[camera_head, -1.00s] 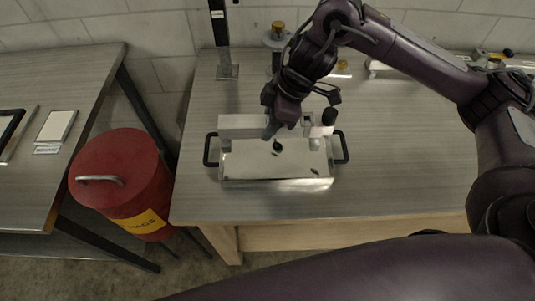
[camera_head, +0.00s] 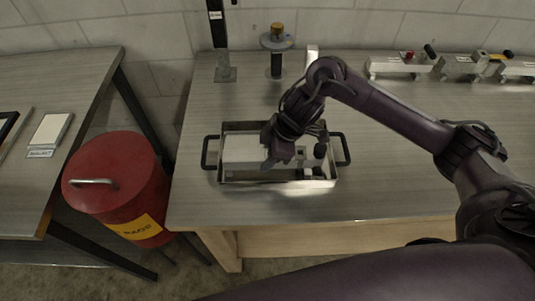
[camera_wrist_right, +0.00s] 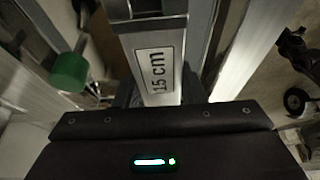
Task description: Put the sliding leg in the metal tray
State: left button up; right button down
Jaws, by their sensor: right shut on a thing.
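The metal tray (camera_head: 226,180), a shallow rectangular pan with a black handle at each end, lies near the front of the middle table. My right gripper (camera_head: 272,160) is over the tray, shut on the sliding leg (camera_head: 242,149), a pale metal bar with a dark knob at its right end. The leg lies lengthwise within the tray's outline; whether it touches the floor is hidden. In the right wrist view the held leg (camera_wrist_right: 160,70) carries a "15 cm" label, and a green knob (camera_wrist_right: 70,72) shows at left. My left gripper is out of view.
Several similar metal pieces with knobs (camera_head: 398,66) stand at the back right. A dark post (camera_head: 220,45) and a flanged stand (camera_head: 277,45) are behind the tray. A red bin (camera_head: 115,175) stands between the tables. The table right of the tray is clear.

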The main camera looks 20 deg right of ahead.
jog(key=c, duration=0.9)
grip_release()
jog(key=shift+f, duration=0.1)
jog(key=shift+r, duration=0.25)
jog(key=p+v, duration=0.1)
jog(key=v, duration=1)
jog(key=shift+s+d+r, duration=0.15)
jog(key=shift+d+r, duration=0.1)
jog(key=shift+r, duration=0.1)
jog(key=shift+s+f, duration=0.1)
